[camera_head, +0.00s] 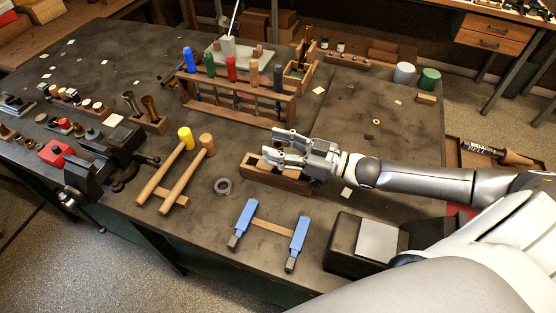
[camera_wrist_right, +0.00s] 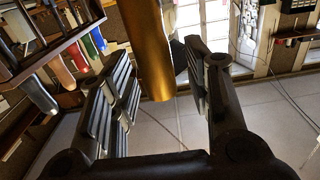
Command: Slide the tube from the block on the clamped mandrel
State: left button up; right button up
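My right gripper (camera_head: 275,146) is over the wooden block (camera_head: 250,173) in the middle of the bench, its fingers pointing left. In the right wrist view the brass tube (camera_wrist_right: 150,45) comes down from the top edge between the fingers of the right gripper (camera_wrist_right: 160,75). The fingers are apart, with a gap visible on each side of the tube. The tube is not clearly visible in the head view, where the gripper covers part of the block. A dark vise (camera_head: 100,165) stands at the bench's left front edge; I cannot make out the mandrel clearly. My left gripper is not in view.
Two mallets (camera_head: 168,168) lie between vise and block. A wooden rack (camera_head: 285,103) with coloured handles stands behind the block. A dark box (camera_head: 345,245) is at the front right.

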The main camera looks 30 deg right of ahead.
grip_shut()
